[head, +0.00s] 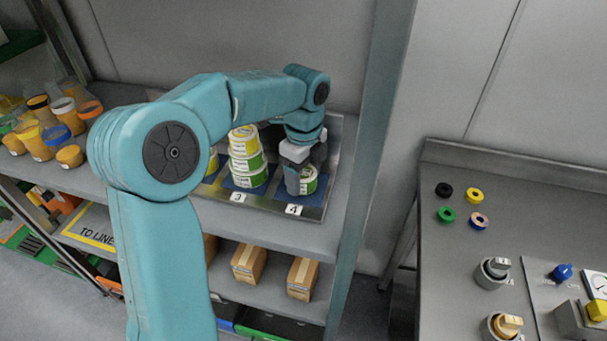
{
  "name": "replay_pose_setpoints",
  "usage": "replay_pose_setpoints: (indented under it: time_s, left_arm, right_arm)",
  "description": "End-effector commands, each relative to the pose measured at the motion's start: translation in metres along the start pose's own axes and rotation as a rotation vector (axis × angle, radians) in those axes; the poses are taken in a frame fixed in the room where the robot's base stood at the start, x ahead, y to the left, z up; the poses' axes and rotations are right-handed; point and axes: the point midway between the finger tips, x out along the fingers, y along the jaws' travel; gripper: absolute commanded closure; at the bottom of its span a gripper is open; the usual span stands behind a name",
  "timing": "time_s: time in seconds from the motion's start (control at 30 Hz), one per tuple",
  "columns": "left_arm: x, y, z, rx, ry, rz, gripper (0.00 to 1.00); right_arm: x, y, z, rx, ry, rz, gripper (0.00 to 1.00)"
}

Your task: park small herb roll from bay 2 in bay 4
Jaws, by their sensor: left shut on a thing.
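My left gripper (299,172) points down over bay 4 of the metal tray on the shelf. It is shut on a small label roll (308,182) with green and white on it, partly hidden by the gripper. The roll is at bay 4, just behind the number 4 plate (294,210); I cannot tell whether it touches the bay floor. Bay 3, behind the number 3 plate (238,197), holds a stack of green, white and yellow rolls (247,160). Bay 2 is mostly hidden by my left arm, with a bit of a yellow roll (213,160) showing. My right gripper is not in view.
The tray's rim (333,170) stands near the shelf upright (371,150). Jars with coloured lids (62,110) crowd the shelf's left. Cardboard boxes (248,262) stand on the lower shelf. A steel bench (455,260) with coloured rings and fittings is at right.

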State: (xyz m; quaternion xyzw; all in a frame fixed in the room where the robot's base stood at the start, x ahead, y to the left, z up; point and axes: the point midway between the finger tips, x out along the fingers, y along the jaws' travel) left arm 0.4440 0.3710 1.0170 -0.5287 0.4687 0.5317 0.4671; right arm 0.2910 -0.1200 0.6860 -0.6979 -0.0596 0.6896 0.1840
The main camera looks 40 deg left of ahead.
Motion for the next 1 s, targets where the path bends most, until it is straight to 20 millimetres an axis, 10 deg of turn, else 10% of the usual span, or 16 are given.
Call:
replay_pose_setpoints:
  time_s: [0.23, 0.27, 0.33, 0.7, 1.0]
  left_arm:
    - [0.004, 0.000, 0.000, 0.000, 0.000, 0.000, 0.75]
    - [0.003, 0.000, 0.000, 0.000, 0.000, 0.000, 0.26]
    - [0.002, 0.000, 0.000, 0.000, 0.000, 0.000, 0.09]
    - [-0.006, 0.000, 0.000, 0.000, 0.000, -0.003, 0.09]
    - [-0.073, -0.001, 0.000, -0.001, -0.001, -0.006, 0.09]
  right_arm:
    - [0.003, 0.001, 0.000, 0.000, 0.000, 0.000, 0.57]
    - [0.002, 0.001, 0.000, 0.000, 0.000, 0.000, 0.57]
    - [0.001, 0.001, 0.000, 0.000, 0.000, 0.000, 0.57]
    - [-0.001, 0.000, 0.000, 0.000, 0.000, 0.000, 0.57]
    - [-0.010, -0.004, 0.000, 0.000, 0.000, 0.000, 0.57]
